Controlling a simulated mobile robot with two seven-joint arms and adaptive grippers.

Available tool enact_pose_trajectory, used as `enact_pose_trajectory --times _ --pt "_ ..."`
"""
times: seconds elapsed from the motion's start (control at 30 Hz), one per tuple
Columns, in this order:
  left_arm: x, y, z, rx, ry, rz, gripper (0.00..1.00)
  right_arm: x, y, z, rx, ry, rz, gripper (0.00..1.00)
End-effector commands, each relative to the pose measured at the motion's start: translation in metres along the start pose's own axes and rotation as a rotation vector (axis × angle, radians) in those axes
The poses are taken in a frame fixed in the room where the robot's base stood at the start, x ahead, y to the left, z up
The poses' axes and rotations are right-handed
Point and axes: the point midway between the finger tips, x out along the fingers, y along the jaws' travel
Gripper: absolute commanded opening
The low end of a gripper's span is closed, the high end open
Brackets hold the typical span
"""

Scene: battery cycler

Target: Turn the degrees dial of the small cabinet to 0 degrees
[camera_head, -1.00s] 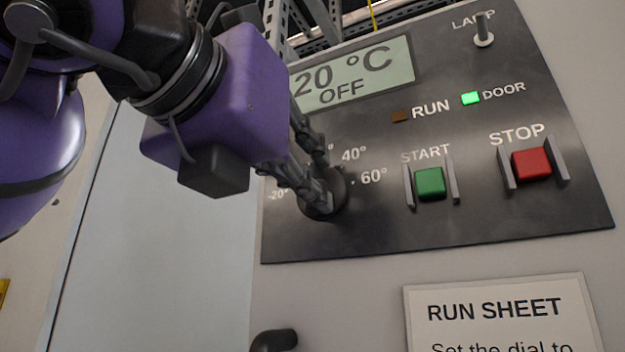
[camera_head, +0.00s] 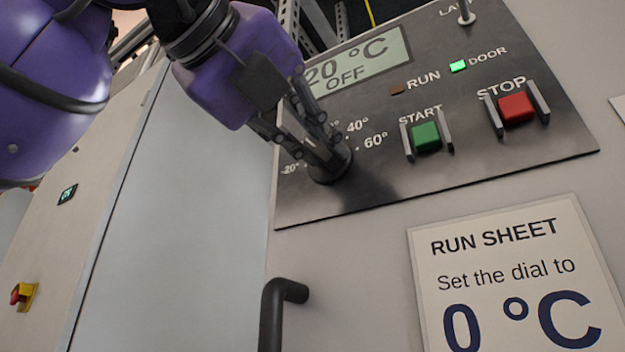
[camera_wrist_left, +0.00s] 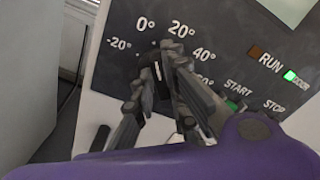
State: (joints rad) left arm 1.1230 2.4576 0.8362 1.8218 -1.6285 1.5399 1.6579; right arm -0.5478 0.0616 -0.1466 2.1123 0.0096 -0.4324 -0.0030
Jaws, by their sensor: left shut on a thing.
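The degrees dial (camera_head: 331,166) is a dark round knob at the lower left of the black control panel (camera_head: 470,130). Marks from -20° to 60° run around it; several are partly hidden in the head view but -20°, 0°, 20° and 40° show in the left wrist view. My left gripper (camera_head: 326,160) is shut on the dial, its fingers on either side of the knob. The display (camera_head: 362,66) reads 20 °C and OFF. My right gripper is not in view.
Right of the dial are the green START button (camera_head: 426,137) and red STOP button (camera_head: 516,107), each between metal guards. The DOOR light (camera_head: 458,66) glows green. A run sheet (camera_head: 505,265) says "Set the dial to 0 °C". A dark handle (camera_head: 275,312) sticks out below the panel.

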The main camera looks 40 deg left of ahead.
Motion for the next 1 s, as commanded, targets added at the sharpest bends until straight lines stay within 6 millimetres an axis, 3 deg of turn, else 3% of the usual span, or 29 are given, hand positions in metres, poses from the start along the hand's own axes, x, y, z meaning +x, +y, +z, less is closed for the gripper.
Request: enact_pose_trajectory --times 0.57,0.6,0.73,1.0 --pt "0.0 0.0 0.0 -0.04 0.001 0.0 0.0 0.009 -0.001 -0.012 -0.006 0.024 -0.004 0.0" --pt "0.0 0.0 0.0 -0.04 0.001 0.0 0.15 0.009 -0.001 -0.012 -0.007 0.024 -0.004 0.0" --pt "0.0 0.0 0.0 -0.04 0.001 0.0 0.31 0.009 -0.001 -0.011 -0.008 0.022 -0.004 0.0" --pt "0.0 0.0 0.0 -0.039 0.001 0.0 0.31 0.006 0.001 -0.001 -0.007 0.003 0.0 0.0"
